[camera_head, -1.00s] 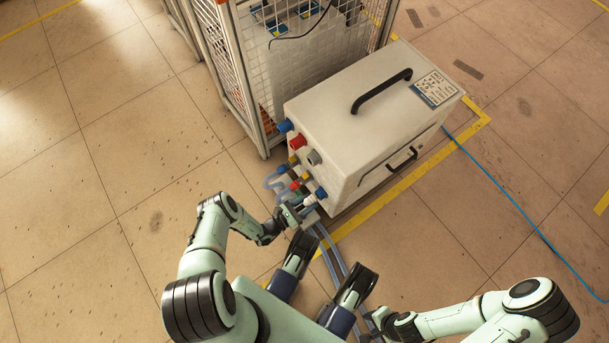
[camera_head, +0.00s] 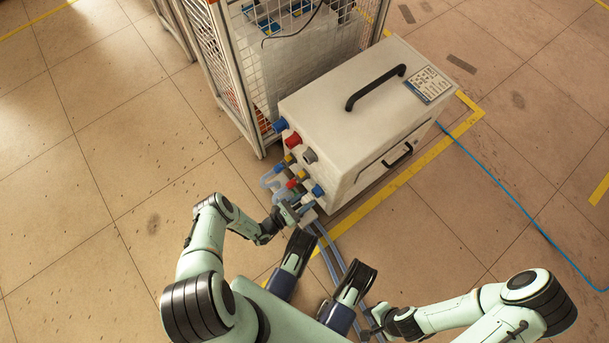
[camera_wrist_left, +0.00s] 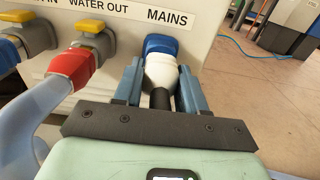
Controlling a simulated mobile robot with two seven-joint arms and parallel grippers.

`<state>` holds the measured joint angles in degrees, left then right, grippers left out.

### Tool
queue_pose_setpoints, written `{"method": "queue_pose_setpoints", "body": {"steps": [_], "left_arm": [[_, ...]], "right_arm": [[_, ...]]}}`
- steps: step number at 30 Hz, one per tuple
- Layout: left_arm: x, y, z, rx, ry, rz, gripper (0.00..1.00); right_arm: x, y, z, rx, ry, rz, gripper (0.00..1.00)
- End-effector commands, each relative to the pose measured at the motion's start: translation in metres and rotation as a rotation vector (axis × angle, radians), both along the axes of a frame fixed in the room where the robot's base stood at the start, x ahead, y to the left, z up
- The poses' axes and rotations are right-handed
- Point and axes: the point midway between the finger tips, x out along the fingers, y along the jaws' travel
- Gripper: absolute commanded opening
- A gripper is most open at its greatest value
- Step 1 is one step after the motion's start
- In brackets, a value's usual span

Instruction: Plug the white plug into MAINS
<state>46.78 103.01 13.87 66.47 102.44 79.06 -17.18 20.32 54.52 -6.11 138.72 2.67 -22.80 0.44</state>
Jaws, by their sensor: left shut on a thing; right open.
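The white plug (camera_wrist_left: 160,74) is between the fingers of my left gripper (camera_wrist_left: 158,86) in the left wrist view, with its dark cable running back toward the palm. My left gripper (camera_head: 297,209) is shut on it. The plug's front end meets the blue MAINS socket (camera_wrist_left: 161,44), under the MAINS label (camera_wrist_left: 167,18). How deep it sits in the socket I cannot tell. The blue socket also shows at the lower front corner of the grey box (camera_head: 355,95) in the head view. My right gripper (camera_head: 374,326) is open, low and away from the box.
A red hose connector (camera_wrist_left: 72,68) with a yellow tab stands left of the plug, close to my left finger. Hoses (camera_head: 330,250) run from the box toward my base. A wire cage (camera_head: 245,70) stands behind the box. Floor at left is clear.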

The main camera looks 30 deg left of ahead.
Motion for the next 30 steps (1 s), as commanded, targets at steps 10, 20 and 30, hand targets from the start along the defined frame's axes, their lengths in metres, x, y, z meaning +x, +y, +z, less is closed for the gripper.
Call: {"method": "queue_pose_setpoints", "body": {"steps": [10,20,30], "left_arm": [[0.0001,0.0005,0.0002,0.0,-0.001,0.001,0.0],[0.0009,-0.0004,0.0001,0.0,-0.001,0.001,0.0],[0.0055,-0.0023,0.0001,0.0,-0.001,0.001,0.0]], "right_arm": [[0.0,0.0,0.0,0.0,0.0,0.0,0.43],[0.0,0.0,0.0,0.0,0.0,0.0,0.43],[0.0,0.0,0.0,0.0,0.0,0.0,0.43]]}}
